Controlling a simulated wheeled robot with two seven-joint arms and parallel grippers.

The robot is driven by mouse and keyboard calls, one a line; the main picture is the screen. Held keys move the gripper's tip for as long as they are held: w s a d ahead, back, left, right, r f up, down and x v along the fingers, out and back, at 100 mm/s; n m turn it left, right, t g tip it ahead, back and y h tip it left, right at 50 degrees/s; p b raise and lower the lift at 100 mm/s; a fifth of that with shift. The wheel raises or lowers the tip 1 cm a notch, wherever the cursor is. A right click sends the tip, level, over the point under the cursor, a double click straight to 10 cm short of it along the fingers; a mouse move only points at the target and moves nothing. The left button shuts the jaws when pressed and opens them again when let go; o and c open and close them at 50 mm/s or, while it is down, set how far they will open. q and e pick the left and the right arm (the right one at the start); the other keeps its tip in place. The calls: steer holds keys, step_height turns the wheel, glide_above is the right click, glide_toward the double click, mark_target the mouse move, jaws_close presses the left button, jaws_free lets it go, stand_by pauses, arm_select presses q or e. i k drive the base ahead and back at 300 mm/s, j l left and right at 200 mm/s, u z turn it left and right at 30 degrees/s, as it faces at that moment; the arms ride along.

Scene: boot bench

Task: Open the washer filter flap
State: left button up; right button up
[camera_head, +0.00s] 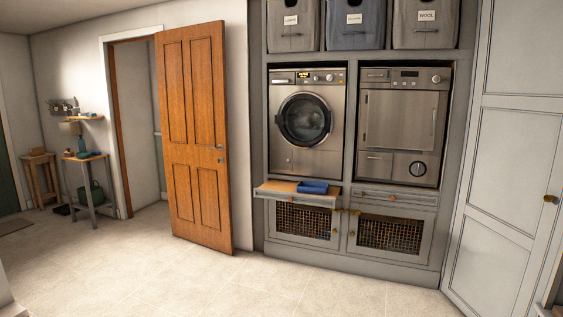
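The washer (308,148), a steel front-loader with a round dark glass door (304,119), stands in the left bay of the grey built-in unit. Its round door looks shut. Its lower front panel (310,163) is flat and looks closed, with a small mark at the lower left. The filter flap's outline is too small to make out for certain. Neither of my grippers is in view.
Below the washer, a wooden-topped pull-out shelf (275,188) sticks out, with a blue folded item (313,187) on it. A second steel machine (398,125) stands to the right. A wooden door (192,135) stands open at left. The tiled floor (230,285) in front is clear.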

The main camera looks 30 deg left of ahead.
mark_target(282, 158)
steer(key=i+l, duration=0.2)
steer(key=i, duration=0.2)
steer(key=i+l, duration=0.15)
steer(key=i, duration=0.2)
steer(key=i+j+u, duration=0.1)
steer(key=i+u, duration=0.3)
steer(key=i, duration=0.2)
steer(key=i+l+u, duration=0.1)
steer(key=i+u, duration=0.25)
steer(key=i, duration=0.25)
steer(key=i+l+u, duration=0.25)
steer(key=i+u, duration=0.15)
steer(key=i, duration=0.15)
steer(key=i+j, duration=0.1)
steer(key=i, duration=0.5)
steer(key=i+j+u, duration=0.1)
steer(key=i, duration=0.5)
